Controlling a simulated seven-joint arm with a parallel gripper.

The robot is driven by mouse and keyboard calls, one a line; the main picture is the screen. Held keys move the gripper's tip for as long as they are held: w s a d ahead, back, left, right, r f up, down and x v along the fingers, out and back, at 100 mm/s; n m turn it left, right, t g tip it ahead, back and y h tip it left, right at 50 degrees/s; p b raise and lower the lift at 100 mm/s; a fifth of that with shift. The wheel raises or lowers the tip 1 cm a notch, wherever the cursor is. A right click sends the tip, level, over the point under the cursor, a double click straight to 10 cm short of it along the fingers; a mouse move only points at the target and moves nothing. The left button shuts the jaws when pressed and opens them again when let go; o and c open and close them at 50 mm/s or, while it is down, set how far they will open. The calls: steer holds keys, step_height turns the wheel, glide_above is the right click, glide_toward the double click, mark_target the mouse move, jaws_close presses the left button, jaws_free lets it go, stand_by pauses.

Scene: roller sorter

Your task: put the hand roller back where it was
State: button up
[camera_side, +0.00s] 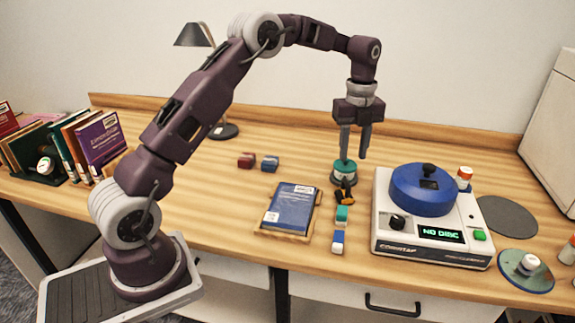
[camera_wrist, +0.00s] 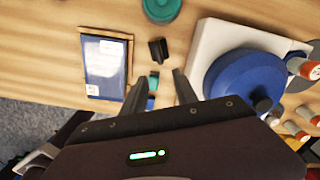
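No thing is plainly recognisable as the hand roller. A small black-and-orange item (camera_side: 345,196) lies on the desk left of the white machine; it looks black in the wrist view (camera_wrist: 158,50), and I cannot tell if it is the roller. A round teal item (camera_side: 344,170) with a dark lower part stands just behind it, partly cut off at the top of the wrist view (camera_wrist: 161,8). My gripper (camera_side: 355,156) points down above this area, its fingers apart with nothing between them. The spread fingers also show in the wrist view (camera_wrist: 161,86).
The white machine (camera_side: 385,225) has a blue lid (camera_side: 415,195) and reads "NO DISC". A blue packet (camera_side: 290,207) lies on a wooden tray. A teal block (camera_side: 342,215) and a blue-white block (camera_side: 338,241) lie between them.

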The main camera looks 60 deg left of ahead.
steer(key=s+d+r+n+t, duration=0.1)
steer(key=s+d+r+n, duration=0.35)
steer(key=s+r, duration=0.25)
steer(key=s+d+r+n+t, duration=0.25)
steer(key=s+r+n, duration=0.25)
steer(key=s+r, duration=0.3)
steer(key=s+d+f+n+t, duration=0.1)
steer(key=s+d+n, duration=0.1)
steer(key=s+n, duration=0.4)
steer(key=s+d+f+n+t, duration=0.1)
steer(key=s+n, duration=0.6)
steer(key=s, duration=0.7)
steer(key=shift+s+d+f, duration=0.4)
steer(key=shift+d+f, duration=0.05)
steer(key=shift+f, duration=0.15)
